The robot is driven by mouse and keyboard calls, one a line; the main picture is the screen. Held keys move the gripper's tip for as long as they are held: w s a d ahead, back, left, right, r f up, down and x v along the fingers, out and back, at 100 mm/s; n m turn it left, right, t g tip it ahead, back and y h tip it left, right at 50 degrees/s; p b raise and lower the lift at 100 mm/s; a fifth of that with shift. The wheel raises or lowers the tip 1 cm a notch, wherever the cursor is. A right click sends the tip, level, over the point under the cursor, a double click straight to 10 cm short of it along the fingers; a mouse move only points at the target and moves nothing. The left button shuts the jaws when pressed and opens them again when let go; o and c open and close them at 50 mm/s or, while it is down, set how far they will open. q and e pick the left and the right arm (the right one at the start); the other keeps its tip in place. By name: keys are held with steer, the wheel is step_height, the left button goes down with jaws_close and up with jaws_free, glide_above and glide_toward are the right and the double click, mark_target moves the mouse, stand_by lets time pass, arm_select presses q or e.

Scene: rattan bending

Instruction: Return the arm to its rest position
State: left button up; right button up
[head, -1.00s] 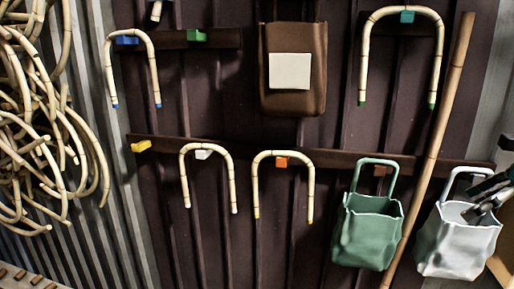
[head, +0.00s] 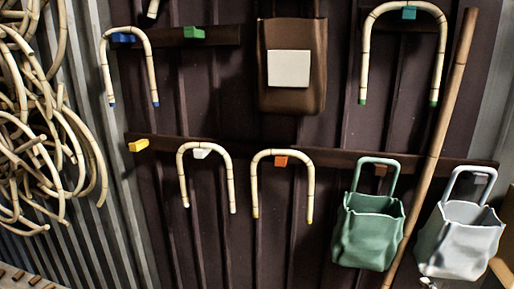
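No arm or gripper of mine shows clearly in the head view. A small pale, metallic-looking fragment sits at the bottom edge below the white bag; it may be the tip of my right gripper, but too little shows to tell its state. My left gripper is out of view. The white bag (head: 460,240) hangs by its handle at the lower right, with a grey peg inside the top of the handle. The green bag (head: 367,232) hangs to its left from the same rail. Nothing is seen gripping either bag.
Bent canes hang on the blue peg (head: 123,38), white peg (head: 202,153), orange peg (head: 281,160) and teal peg (head: 409,13). The green peg (head: 194,33) and yellow peg (head: 138,146) are bare. A brown bag (head: 292,90) hangs high. A long pole (head: 446,110) leans between the bags. Coiled rattan (head: 45,130) fills the left.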

steer(key=s+a+f+m+g+h, duration=0.2)
steer(key=s+a+f+m+g, duration=0.15)
steer(key=s+f+m, duration=0.3)
steer(key=s+a+f+m+g+h, duration=0.1)
steer(key=s+a+f+m+g, duration=0.2)
steer(key=s+a+f+m, duration=0.3)
steer(key=s+a+m+g+y, duration=0.3)
steer(key=s+a+m+g, duration=0.2)
steer(key=s+a, duration=0.6)
step_height(320, 180, down, 29)
steer(key=s+d+g+b, duration=0.1)
steer(key=s+b, duration=0.1)
steer(key=s, duration=0.1)
steer(key=s+d+f+b, duration=0.1)
steer(key=s+f, duration=0.7)
steer(key=f, duration=0.1)
steer(key=s+d+f+g+b, duration=0.1)
steer(key=s+d+f, duration=0.1)
steer(key=s+f, duration=0.6)
steer(key=shift+s+d+f+n+h, duration=0.15)
steer(key=shift+d+f+n+h, duration=0.1)
steer(key=shift+f+n+h, duration=0.2)
